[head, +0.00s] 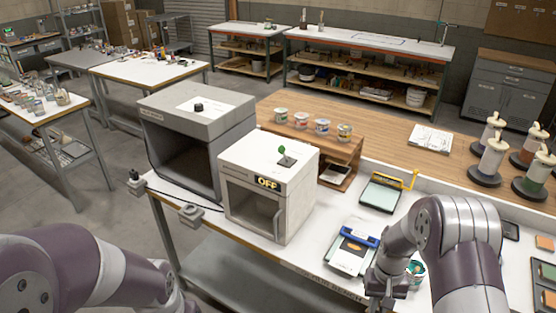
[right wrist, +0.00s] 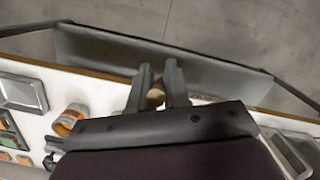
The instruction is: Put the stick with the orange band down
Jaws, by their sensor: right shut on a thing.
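My right gripper (right wrist: 157,82) is shut on a small tan, rounded thing (right wrist: 156,97), which looks like the end of a wooden stick. Most of it is hidden between the fingers, and no orange band shows. In the head view my right gripper (head: 378,292) is low at the front of the white table, partly cut off by the bottom edge. In the wrist view the fingers are over the table's edge strip. My left arm comes in at the lower left of the head view, but its gripper is out of frame.
A small can (head: 416,271) stands beside my right gripper; an orange-labelled can (right wrist: 70,118) shows in the wrist view. A blue-and-white device (head: 352,248) and a scale (head: 380,194) lie behind. A white oven marked OFF (head: 268,190) stands left. Colour tiles (head: 547,271) lie right.

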